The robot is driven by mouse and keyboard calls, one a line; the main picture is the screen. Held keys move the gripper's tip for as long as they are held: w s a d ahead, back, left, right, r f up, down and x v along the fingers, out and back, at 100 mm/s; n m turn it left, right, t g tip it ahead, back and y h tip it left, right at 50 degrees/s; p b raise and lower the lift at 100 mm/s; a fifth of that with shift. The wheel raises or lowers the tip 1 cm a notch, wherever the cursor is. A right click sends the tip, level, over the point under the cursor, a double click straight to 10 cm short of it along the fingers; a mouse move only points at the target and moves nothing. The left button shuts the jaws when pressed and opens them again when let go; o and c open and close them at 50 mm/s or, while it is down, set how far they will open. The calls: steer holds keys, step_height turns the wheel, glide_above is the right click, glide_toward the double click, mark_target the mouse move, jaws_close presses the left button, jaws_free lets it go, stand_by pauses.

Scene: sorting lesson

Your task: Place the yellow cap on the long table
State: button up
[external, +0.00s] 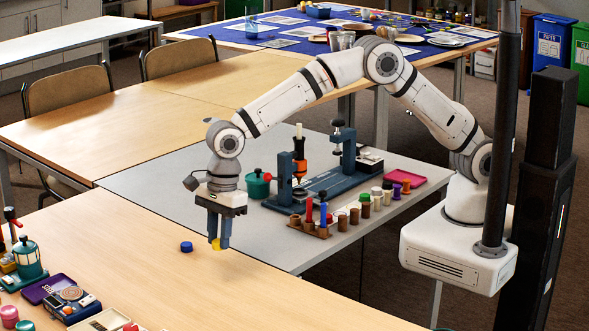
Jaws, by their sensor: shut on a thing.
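My gripper (217,242) points down near the front left edge of the grey table, over the wooden table. It is shut on the yellow cap (217,244), which shows between the fingertips. The cap is low, close to the wooden surface; I cannot tell if it touches. The long table (250,295) looks like the light wooden one running along the front and left; the task name alone does not settle which table it is.
A blue cap (186,247) lies just left of my gripper. The grey table (150,183) holds a green pot (258,185), a blue clamp fixture (310,190), a rack of coloured pegs (325,222) and a magenta tray (405,178). Several items crowd the lower left; wood right of my gripper is clear.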

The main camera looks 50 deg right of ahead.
mark_target(221, 291)
steer(key=shift+s+a+f, duration=0.15)
steer(key=shift+s+a, duration=0.2)
steer(key=shift+a, duration=0.05)
step_height(221, 291, down, 10)
steer(key=shift+r, duration=0.1)
steer(key=o, duration=1)
steer(key=shift+c, duration=0.2)
steer(key=r, duration=0.4)
steer(key=d+r, duration=0.1)
steer(key=r, duration=0.7)
steer(key=shift+d, duration=0.35)
